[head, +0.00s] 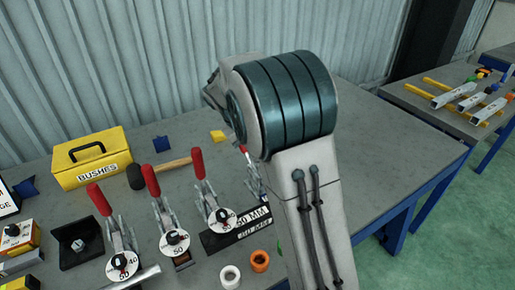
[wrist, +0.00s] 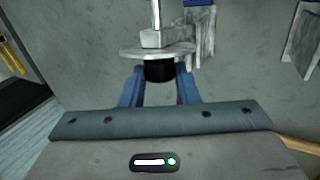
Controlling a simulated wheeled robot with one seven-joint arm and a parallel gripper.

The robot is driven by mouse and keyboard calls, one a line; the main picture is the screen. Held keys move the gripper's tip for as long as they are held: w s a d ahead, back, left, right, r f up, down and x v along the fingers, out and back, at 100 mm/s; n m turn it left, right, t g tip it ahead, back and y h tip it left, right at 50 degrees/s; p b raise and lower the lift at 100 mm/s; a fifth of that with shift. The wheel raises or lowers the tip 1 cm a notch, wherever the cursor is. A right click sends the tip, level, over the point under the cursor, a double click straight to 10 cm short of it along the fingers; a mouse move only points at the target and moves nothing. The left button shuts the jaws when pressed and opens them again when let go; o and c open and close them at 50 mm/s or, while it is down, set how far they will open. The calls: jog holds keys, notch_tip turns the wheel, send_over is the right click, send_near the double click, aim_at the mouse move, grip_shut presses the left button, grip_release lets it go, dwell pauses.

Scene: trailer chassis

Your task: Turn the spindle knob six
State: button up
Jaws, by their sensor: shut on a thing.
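In the wrist view, the two blue fingers of my gripper (wrist: 159,88) are shut on a short black knob (wrist: 160,71). The knob sits against a pale round disc (wrist: 150,51), with a grey block and a bright rod beyond it. No number can be read on this disc. In the head view, my arm's large grey and teal joint hides my gripper and the knob it holds. Several red-handled clamps with round white dials stand on the bench; one dial (head: 222,216) is beside my arm.
A yellow BUSHES box (head: 92,173), a wood-handled hammer (head: 173,165) and a dark label plate (head: 236,236) are on the grey bench. A white ring (head: 230,277) and an orange ring (head: 260,261) lie near the front. The bench's right side (head: 390,160) is clear.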

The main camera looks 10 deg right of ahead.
jog(key=h+b, duration=0.3)
jog(key=shift+a+f+m+t+h+b, duration=0.3)
jog(key=shift+f+t+h, duration=0.05)
jog(key=shift+t+h, duration=0.05)
jog(key=shift+h+b, duration=0.55)
jog(key=shift+h, duration=0.05)
jog(key=shift+r+h, duration=0.1)
jog(key=shift+h, duration=0.2)
jog(key=o, duration=1)
jog(key=shift+a, duration=0.1)
jog(key=v, duration=1.3)
jog(key=shift+s+a+r, duration=0.2)
jog(key=shift+a+r, duration=0.05)
jog(key=shift+r, duration=0.1)
jog(key=shift+c, duration=0.2)
